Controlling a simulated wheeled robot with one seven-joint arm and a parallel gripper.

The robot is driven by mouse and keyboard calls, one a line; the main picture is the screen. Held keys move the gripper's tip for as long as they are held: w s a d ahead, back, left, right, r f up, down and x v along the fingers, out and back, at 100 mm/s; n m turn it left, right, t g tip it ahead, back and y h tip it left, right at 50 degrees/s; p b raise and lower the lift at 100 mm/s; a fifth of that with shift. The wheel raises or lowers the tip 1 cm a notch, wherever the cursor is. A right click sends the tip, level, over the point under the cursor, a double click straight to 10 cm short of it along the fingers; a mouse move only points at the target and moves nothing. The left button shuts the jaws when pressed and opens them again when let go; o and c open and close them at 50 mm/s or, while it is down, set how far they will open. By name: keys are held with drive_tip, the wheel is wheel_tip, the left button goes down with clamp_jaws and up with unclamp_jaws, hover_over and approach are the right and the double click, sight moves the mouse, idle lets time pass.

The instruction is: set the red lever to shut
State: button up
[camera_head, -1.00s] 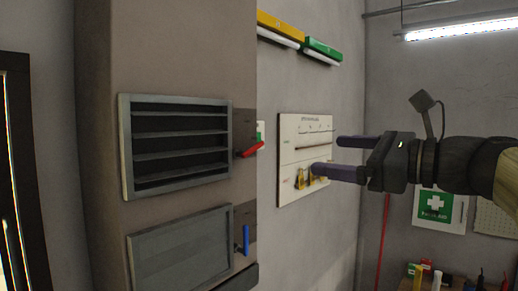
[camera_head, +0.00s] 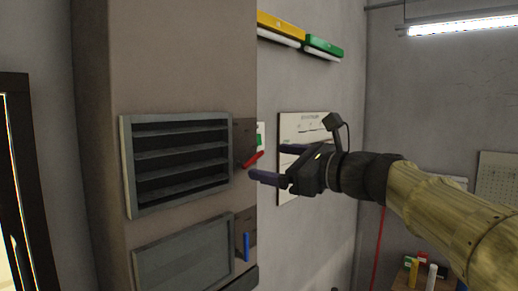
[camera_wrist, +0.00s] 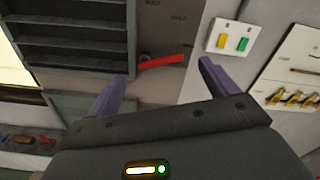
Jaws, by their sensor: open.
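The red lever (camera_head: 254,159) is on a dark plate (camera_head: 243,133) at the right side of the upper louvred vent (camera_head: 180,158). In the head view it slants up to the right. In the wrist view the red lever (camera_wrist: 162,62) lies nearly level, its free end to the right. My gripper (camera_head: 268,163) is open and empty, its purple fingers pointing left at the lever. In the wrist view the lever shows between and beyond the two fingertips of my gripper (camera_wrist: 163,68), with no clear contact. Small lettering on the plate is partly legible, with "HALF" at the right.
A blue lever (camera_head: 246,246) hangs down beside the lower closed-looking vent (camera_head: 187,258). A switch plate with yellow and green buttons (camera_wrist: 232,38) and a white board with brass hooks (camera_wrist: 294,72) are on the wall to the right.

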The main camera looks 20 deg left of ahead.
sight(255, 158)
drive_tip(key=p+x, duration=0.1)
drive_tip(key=x, duration=0.3)
drive_tip(key=shift+w+a+p, duration=0.15)
drive_tip(key=shift+a+p, duration=0.2)
drive_tip(key=c, duration=1)
drive_tip(key=shift+o, duration=0.2)
